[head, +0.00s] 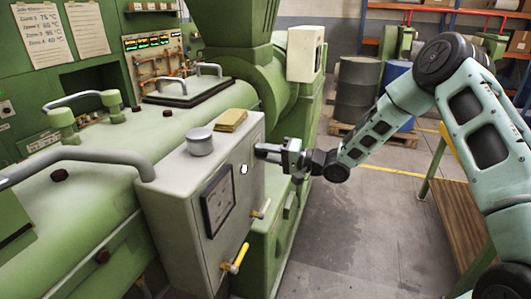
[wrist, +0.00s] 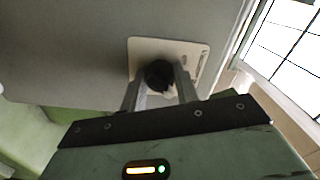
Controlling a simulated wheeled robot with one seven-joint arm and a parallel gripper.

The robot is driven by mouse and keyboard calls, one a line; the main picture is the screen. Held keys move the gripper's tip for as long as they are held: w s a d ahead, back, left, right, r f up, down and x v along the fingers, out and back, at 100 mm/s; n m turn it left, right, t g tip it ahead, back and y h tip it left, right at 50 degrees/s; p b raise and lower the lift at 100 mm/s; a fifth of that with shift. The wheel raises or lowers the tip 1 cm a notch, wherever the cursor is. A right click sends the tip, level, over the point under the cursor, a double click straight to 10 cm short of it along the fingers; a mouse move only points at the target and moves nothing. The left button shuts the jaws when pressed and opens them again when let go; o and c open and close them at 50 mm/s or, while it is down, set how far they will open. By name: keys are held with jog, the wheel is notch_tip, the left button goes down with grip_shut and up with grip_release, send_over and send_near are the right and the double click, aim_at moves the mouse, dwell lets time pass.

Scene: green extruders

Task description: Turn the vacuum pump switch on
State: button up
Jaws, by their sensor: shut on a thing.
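The vacuum pump switch looks like a round black knob (wrist: 158,73) on a pale plate (wrist: 199,58) with small lettering, fixed to the face of a grey box (wrist: 70,50). My gripper (wrist: 160,88) is shut on this knob, with one finger on each side of it. The knob's pointing direction is hard to make out. In the head view, my gripper (head: 264,152) reaches from the right to the side of the grey box (head: 185,180). The knob is not distinguishable there.
A grey canister (head: 199,142) and a yellowish block (head: 231,121) sit on top of the box. Yellow-handled valves (head: 237,259) stick out low on its front. Green machinery (head: 75,205) fills the left. Barrels (head: 357,90) stand behind, and a wooden bench (head: 450,210) is at right.

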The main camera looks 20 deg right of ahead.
jog(key=shift+d, duration=0.1)
jog(key=o, duration=1)
jog(key=shift+c, duration=0.2)
jog(key=b+v, duration=0.6)
jog(key=v, duration=1.1)
jog(key=shift+s, duration=0.15)
jog(key=shift+d, duration=0.1)
